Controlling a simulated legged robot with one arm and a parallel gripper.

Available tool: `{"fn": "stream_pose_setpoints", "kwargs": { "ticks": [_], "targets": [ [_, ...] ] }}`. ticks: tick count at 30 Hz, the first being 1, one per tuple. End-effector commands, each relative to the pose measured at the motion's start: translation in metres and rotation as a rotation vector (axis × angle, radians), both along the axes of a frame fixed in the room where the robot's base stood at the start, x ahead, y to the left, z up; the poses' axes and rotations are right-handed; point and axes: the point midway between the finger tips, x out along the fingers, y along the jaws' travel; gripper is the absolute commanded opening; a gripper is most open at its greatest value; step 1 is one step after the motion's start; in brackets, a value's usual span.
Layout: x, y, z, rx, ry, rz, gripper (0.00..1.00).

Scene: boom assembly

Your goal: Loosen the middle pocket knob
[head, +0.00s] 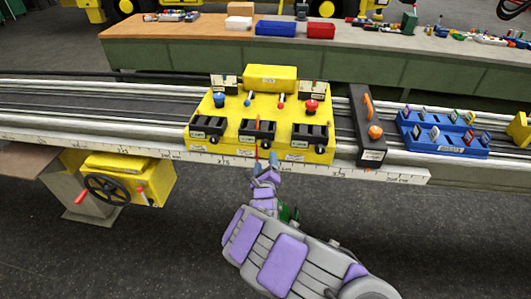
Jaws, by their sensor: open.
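A yellow fixture (230,112) sits on the rail with three black pockets along its front: left pocket (208,127), middle pocket (250,128) and right pocket (309,132). Each pocket has a small dark knob at its front right. The middle pocket knob (266,144) is small and partly hard to make out. I cannot tell if the fingers touch the knob.
A black block with an orange handle (369,125) stands right of the fixture. A blue rack (440,134) holds several coloured pieces further right. A yellow box with a handwheel (107,188) hangs below the rail at left. The floor in front is clear.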

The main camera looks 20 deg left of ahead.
Motion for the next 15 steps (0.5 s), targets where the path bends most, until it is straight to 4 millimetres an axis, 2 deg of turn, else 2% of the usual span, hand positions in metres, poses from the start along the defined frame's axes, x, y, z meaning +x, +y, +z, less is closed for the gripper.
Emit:
{"fn": "stream_pose_setpoints", "kwargs": {
  "ticks": [9,15],
  "targets": [
    [0.044,0.015,0.000,0.004,-0.002,-0.002,0.69],
    [0.061,0.023,0.001,0.006,-0.003,0.001,0.69]
  ]
}}
